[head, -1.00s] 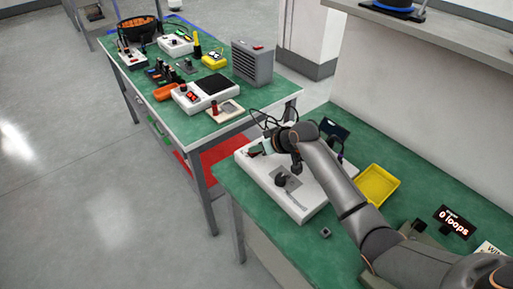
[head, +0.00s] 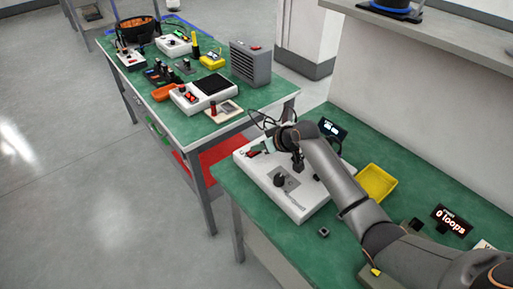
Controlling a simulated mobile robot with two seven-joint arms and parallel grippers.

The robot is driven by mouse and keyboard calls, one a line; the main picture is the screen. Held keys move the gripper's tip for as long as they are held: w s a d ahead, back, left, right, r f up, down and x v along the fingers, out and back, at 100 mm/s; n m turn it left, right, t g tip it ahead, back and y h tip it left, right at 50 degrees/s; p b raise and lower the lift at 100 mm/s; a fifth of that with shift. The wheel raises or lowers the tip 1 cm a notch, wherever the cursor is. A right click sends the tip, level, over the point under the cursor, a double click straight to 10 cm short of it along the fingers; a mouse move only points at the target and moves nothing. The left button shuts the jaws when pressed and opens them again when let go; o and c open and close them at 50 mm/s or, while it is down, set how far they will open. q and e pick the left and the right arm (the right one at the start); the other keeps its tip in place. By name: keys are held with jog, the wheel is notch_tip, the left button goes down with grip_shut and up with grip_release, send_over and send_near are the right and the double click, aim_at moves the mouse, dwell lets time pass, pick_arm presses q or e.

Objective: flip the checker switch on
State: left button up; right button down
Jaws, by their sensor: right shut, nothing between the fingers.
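The checker is a white box (head: 305,208) on the green bench at the right, with a grey plate and a dark round part (head: 279,180) on its top. A small display (head: 332,129) at its back shows lit characters, too small to read. A small red part (head: 252,154) shows near its left end; I cannot tell whether it is the switch. My right gripper (head: 299,167) is shut and empty, pointing down over the checker's top. Whether it touches the checker is unclear. My right arm hides part of the box. My left gripper is out of view.
A yellow tray (head: 377,183) stands right of the checker, behind my arm. A small grey block (head: 323,231) lies in front. A sign reading "0 loops" (head: 452,220) stands at the right. Another green table (head: 185,122) holds several devices.

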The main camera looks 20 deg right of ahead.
jog(key=r+p, duration=0.4)
jog(key=shift+a+r+p, duration=0.15)
jog(key=shift+a+p, duration=0.05)
jog(key=shift+p, duration=0.1)
jog(key=shift+s+d+r, duration=0.1)
jog(key=shift+s, duration=0.2)
jog(key=a+v, duration=0.1)
jog(key=v, duration=0.8)
jog(key=shift+s+a, duration=0.15)
jog(key=shift+s, duration=0.3)
